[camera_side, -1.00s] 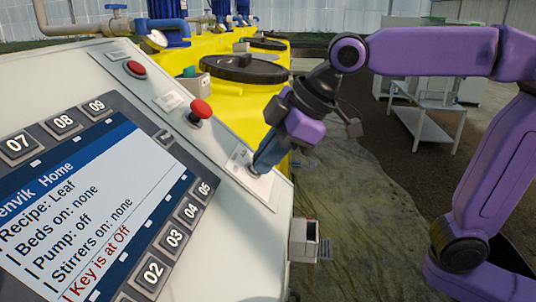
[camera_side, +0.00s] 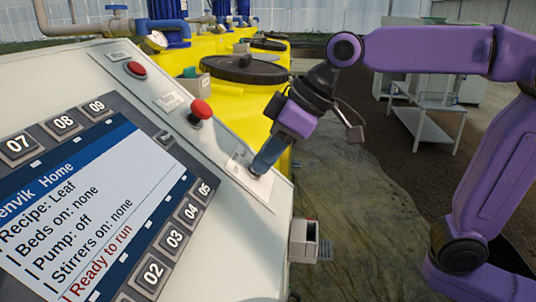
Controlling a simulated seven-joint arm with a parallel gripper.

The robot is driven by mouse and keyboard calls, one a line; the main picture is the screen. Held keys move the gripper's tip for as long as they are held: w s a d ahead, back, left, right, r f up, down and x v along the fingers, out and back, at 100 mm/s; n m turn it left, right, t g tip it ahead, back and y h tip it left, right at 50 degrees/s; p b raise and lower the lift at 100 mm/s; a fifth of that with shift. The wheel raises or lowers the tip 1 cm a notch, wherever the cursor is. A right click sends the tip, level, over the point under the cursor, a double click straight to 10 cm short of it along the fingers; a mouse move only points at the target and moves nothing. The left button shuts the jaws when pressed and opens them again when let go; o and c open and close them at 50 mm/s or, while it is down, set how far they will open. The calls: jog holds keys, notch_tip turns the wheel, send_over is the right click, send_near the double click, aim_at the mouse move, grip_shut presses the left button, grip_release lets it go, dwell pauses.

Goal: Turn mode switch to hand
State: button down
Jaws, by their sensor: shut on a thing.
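The mode switch sits on a pale plate (camera_side: 262,192) at the lower right of the sloped control panel. My gripper (camera_side: 256,172) reaches down to this plate from the upper right and is shut on the switch. The fingers hide the switch knob, so its pointer and exact position cannot be seen. The panel screen (camera_side: 90,205) shows "Home", Recipe Leaf, beds none, pump off, stirrers none, and a red line reading "Ready to run".
A red mushroom button (camera_side: 201,109) stands up close to the left of my gripper, and another red button (camera_side: 135,69) is farther up. Yellow tanks (camera_side: 225,90) stand behind the panel. A grey box (camera_side: 304,240) is fixed at the panel's right side.

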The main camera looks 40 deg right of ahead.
jog(key=shift+f, duration=0.25)
jog(key=c, duration=1.2)
grip_release()
jog(key=shift+r, duration=0.1)
jog(key=shift+s+d+r, duration=0.15)
jog(key=shift+r, duration=0.35)
jog(key=v, duration=1.6)
jog(key=shift+r, duration=0.15)
